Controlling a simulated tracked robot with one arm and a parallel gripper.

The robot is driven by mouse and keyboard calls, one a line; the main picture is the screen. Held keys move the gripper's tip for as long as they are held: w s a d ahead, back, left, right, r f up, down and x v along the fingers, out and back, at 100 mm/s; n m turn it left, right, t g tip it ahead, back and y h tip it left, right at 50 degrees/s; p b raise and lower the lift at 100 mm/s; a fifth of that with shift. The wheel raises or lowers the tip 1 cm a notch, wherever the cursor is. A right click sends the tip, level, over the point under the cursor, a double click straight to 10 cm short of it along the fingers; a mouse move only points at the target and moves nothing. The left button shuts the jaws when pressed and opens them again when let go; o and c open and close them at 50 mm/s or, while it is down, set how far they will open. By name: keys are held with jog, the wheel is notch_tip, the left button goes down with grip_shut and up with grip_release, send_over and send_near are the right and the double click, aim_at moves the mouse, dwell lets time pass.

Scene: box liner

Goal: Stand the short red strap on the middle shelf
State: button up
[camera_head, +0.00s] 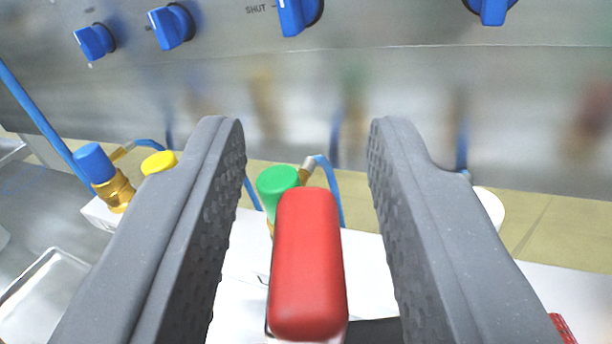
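My gripper (306,135) is open, with its two grey fingers spread wide. A red, rounded, block-like piece (308,262) stands between the fingers, with a gap on both sides, its lower end cut off by the picture edge. I cannot tell whether it is the short red strap. A small bit of another red thing (562,328) shows at the bottom right, mostly hidden by the right finger. I cannot make out a middle shelf in this view.
A metal panel with blue knobs (172,26) rises behind. Fittings with a blue cap (95,163), a yellow cap (158,162) and a green cap (277,184) stand on a white surface (366,262) with blue hoses. A clear tray (45,290) lies at the left.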

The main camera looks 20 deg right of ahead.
jog(key=shift+s+r, duration=0.1)
jog(key=v, duration=1.2)
